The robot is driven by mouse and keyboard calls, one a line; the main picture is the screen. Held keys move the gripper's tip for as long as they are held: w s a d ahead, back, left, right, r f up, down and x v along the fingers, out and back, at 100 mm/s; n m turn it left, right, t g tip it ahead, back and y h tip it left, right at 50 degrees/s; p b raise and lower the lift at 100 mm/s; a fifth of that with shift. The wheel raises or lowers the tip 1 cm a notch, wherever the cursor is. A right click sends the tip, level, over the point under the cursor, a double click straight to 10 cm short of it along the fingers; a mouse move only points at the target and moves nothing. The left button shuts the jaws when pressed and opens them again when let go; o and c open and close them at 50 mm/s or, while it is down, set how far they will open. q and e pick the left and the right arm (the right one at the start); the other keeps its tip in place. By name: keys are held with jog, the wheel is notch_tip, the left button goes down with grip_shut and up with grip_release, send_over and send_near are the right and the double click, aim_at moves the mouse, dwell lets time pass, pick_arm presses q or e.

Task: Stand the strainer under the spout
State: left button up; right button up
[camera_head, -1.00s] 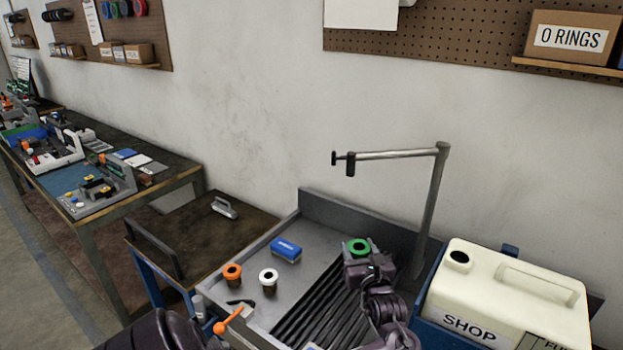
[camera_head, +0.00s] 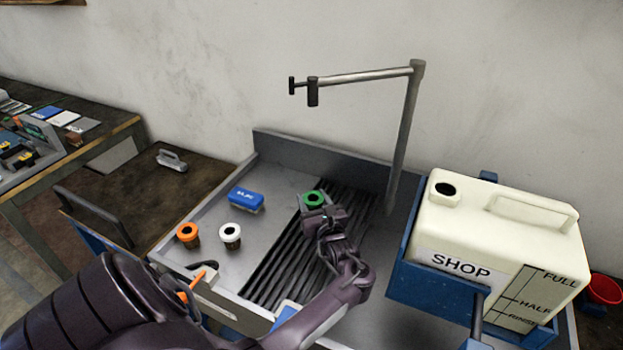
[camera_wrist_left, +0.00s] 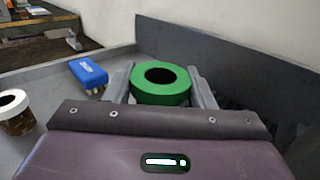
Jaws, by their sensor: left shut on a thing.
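A strainer with a green ring-shaped rim (camera_head: 313,199) is at the far part of the dark ribbed rack. My left gripper (camera_head: 321,209) is shut on it. The wrist view shows the green rim (camera_wrist_left: 161,94) between the two grey fingers. The strainer's lower body is hidden, so I cannot tell whether it touches the rack. The spout (camera_head: 313,93) hangs from a grey pipe arm above the rack, over the green strainer in the picture. Two similar pieces, one with an orange rim (camera_head: 188,235) and one with a white rim (camera_head: 230,236), stand to the left. My right gripper is not in view.
A blue brush-like block (camera_head: 246,200) lies left of the ribbed rack (camera_head: 275,265). The upright pipe (camera_head: 403,145) stands right of the gripper. A cream tank (camera_head: 500,235) in a blue frame is farther right. An orange-handled lever (camera_head: 192,283) is in front.

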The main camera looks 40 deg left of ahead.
aim_at(313, 209)
pick_arm(q)
jog(key=f, duration=0.3)
jog(key=shift+w+a+f+b, duration=0.1)
jog(key=shift+a+f+b, duration=0.15)
jog(key=shift+f+b, duration=0.1)
jog(key=shift+f, duration=0.5)
notch_tip(313, 209, down, 3)
jog(key=shift+f+b, duration=0.1)
jog(key=shift+b, duration=0.6)
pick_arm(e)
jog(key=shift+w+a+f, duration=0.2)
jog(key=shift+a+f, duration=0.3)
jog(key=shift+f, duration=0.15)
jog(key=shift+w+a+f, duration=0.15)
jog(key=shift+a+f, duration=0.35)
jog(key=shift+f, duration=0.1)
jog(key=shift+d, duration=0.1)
pick_arm(q)
jog(key=o, duration=0.9)
jog(key=shift+f, duration=0.15)
jog(key=shift+o, duration=0.2)
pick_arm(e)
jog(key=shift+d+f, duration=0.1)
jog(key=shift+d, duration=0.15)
